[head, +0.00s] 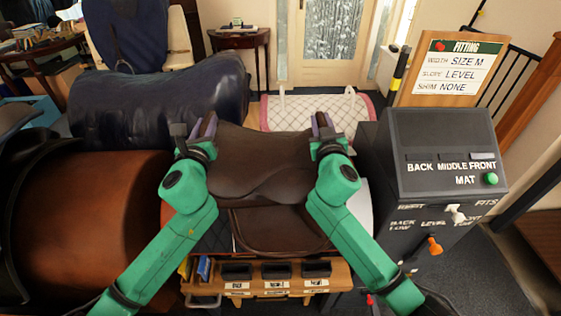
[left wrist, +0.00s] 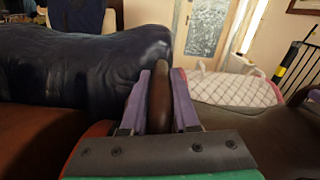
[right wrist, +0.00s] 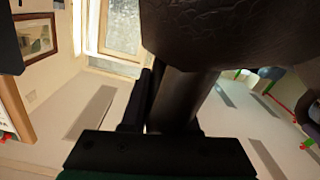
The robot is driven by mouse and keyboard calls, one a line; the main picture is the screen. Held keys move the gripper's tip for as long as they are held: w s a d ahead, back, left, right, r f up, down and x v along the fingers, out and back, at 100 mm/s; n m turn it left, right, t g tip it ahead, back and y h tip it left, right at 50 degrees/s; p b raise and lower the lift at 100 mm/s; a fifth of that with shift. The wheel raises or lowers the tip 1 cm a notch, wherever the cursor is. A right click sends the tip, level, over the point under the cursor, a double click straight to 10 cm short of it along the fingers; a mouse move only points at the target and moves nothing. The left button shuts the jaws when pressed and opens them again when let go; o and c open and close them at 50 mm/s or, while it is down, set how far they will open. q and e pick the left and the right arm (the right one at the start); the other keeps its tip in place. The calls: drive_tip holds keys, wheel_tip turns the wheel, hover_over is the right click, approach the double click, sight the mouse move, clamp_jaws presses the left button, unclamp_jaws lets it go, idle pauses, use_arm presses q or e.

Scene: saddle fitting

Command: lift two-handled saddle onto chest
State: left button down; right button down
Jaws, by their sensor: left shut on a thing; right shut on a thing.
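The brown leather saddle (head: 255,165) is in the middle of the head view, level between my two grippers. My left gripper (head: 203,127) is shut on its left handle; the left wrist view shows the purple fingers around a brown handle (left wrist: 158,103). My right gripper (head: 322,124) is shut on its right handle. The right wrist view shows dark fingers at a dark brown handle (right wrist: 180,98), with the saddle's bulk (right wrist: 205,35) above. A brown flap (head: 275,232) hangs below the seat. I cannot tell which furniture is the chest, or whether the saddle touches anything underneath.
A wooden unit with dark trays (head: 320,284) stands below the saddle. A grey control box (head: 430,138) is close at right, under a fitting board (head: 456,67). A navy padded form (head: 155,103) and a brown barrel (head: 95,225) are left. A quilted white pad (head: 300,112) lies behind.

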wheel_tip(320, 180, up, 17)
drive_tip(key=p, duration=1.5)
drive_tip(key=shift+s+f, duration=0.15)
drive_tip(key=shift+f, duration=0.15)
